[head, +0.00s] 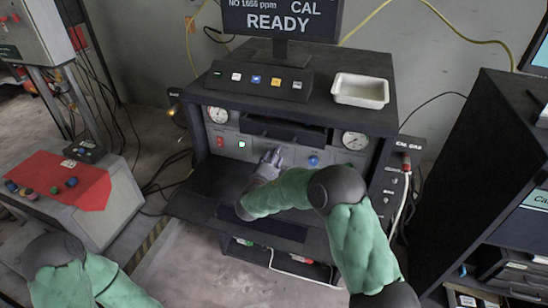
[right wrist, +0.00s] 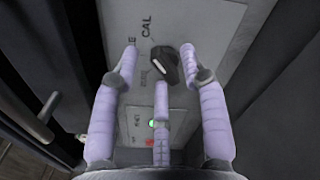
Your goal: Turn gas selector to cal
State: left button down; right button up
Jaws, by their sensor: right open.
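The gas selector is a small black knob (right wrist: 165,66) with a pale mark, on a light grey panel in the right wrist view. A "CAL" label is printed just above it; the other labels around it are too blurred to read surely. I cannot tell which label the knob points to. My right gripper (right wrist: 159,58) is open, with one finger to each side of the knob and a third below it, with no clear contact. In the head view my right gripper (head: 273,158) is at the front panel and hides the knob. My left gripper is out of view.
The black cabinet (head: 345,107) carries a monitor (head: 280,18) reading "CAL" and "READY", a button box (head: 258,80) and a white tray (head: 360,91). Gauges (head: 355,140) flank the panel. A shelf juts out below. A dark cabinet (head: 490,150) stands at right.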

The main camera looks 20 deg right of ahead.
jog(key=v, duration=1.2)
jog(key=shift+f, duration=0.1)
